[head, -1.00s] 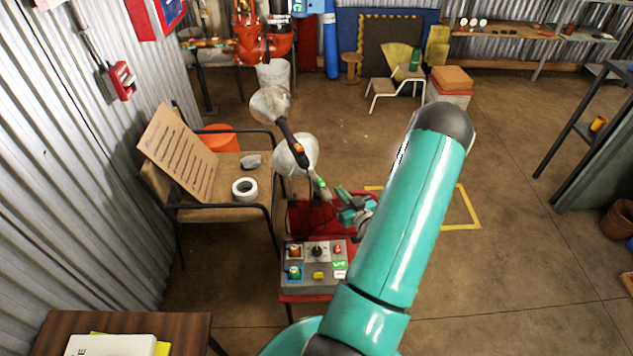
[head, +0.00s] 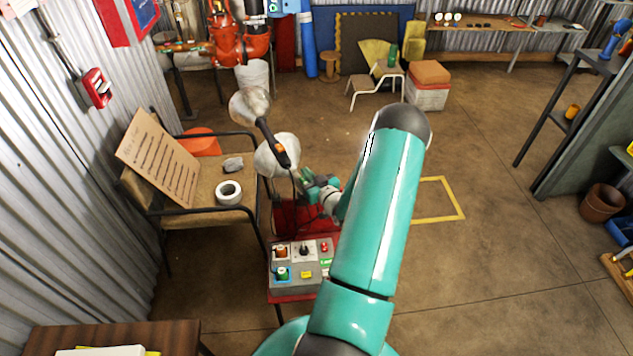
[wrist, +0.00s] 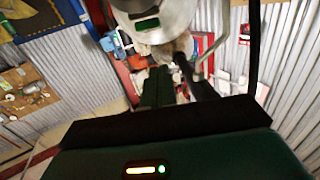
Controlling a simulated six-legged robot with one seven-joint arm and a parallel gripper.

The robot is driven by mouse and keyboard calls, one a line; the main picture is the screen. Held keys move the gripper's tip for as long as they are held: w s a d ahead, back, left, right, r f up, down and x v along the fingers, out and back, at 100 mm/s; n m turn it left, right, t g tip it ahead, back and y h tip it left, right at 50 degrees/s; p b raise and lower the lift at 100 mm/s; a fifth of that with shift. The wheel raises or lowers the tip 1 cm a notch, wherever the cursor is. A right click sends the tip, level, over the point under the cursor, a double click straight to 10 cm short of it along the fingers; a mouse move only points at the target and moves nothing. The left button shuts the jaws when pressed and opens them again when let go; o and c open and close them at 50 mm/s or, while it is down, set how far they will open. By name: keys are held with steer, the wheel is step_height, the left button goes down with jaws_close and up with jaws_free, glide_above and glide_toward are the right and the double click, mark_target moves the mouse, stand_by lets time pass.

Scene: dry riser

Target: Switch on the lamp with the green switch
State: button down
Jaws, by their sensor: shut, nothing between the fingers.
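A lamp with a pale, worn round shade (head: 277,156) and a jointed black-and-orange arm (head: 273,143) stands above a red box. A small green part (head: 303,174), perhaps the green switch, shows at its lower right, partly hidden by my gripper. My gripper (head: 311,181) is shut and empty, right beside this part; I cannot tell if they touch. In the wrist view my dark green fingers (wrist: 158,87) are together, pointing toward a pale rounded body (wrist: 165,18), likely the lamp, with a green patch (wrist: 147,24) on it.
A grey control panel (head: 293,289) with several coloured buttons, including a green one (head: 282,273), sits below the lamp.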

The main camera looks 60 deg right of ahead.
mark_target(304, 182)
steer(key=shift+d+f, duration=0.1)
steer(key=shift+f, duration=1.55)
steer(key=shift+w, duration=0.1)
